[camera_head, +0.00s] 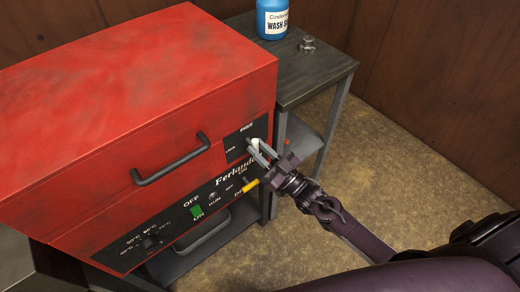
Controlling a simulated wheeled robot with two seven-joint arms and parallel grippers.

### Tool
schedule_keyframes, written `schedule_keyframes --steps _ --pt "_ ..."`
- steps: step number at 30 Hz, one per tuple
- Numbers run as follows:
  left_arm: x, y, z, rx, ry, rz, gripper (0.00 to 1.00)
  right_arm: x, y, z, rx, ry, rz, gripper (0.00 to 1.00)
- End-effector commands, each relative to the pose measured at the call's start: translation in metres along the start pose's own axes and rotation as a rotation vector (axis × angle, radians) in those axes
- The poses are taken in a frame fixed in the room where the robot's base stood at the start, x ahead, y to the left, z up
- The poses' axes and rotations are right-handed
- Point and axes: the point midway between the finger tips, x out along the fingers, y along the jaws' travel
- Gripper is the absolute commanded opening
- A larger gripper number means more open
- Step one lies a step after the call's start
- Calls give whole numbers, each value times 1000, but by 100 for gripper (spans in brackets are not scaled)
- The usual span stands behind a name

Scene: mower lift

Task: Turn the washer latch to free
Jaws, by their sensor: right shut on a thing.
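The washer is a red box-shaped machine (130,75) with a dark handle (170,160) on its front. The washer latch (256,143) is a small pale knob on a black plate (236,142) at the right end of the front, by the words "FREE" and "LOCK". My right gripper (262,150) comes in from the lower right and is shut on the latch, its fingers covering part of it. The latch's exact angle is hard to tell. My left gripper is not in view.
A control panel (125,250) with a green switch (197,210), a dial (150,243) and a yellow lever (250,185) lies below the latch. A grey side table (300,78) holds a blue bottle (272,18) and a small metal part (307,44). The floor at right is clear.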

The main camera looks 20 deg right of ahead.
Motion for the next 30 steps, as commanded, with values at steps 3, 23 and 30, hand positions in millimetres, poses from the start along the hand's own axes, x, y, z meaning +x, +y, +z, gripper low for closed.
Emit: schedule_keyframes --steps 3,23,30 --pt "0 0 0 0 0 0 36 0 -1 1 21 2 7 0" --pt "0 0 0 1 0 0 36 0 -1 0 27 5 10 42" --pt "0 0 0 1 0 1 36 -1 0 0 25 5 10 42"
